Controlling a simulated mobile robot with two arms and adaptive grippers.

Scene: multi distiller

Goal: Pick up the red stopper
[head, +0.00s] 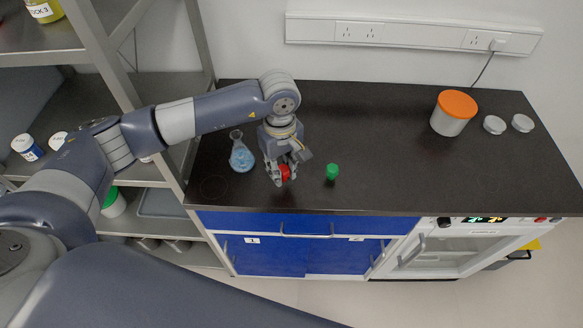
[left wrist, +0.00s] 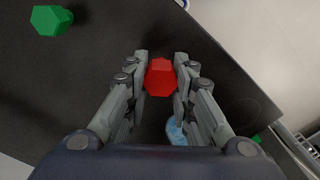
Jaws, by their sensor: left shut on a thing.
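The red stopper (head: 285,172) is at the fingertips of my left gripper (head: 280,174), over the dark counter near its front edge. In the left wrist view the red stopper (left wrist: 160,78) sits between the two fingers of the left gripper (left wrist: 161,75), which are shut on its sides. I cannot tell whether the stopper touches the counter. My right gripper does not show in either view.
A green stopper (head: 332,171) stands right of the gripper. A flask with blue contents (head: 241,156) stands close on the left. An orange-lidded jar (head: 453,113) and two white round pieces (head: 494,125) are farther right. The counter's middle (head: 385,160) is clear.

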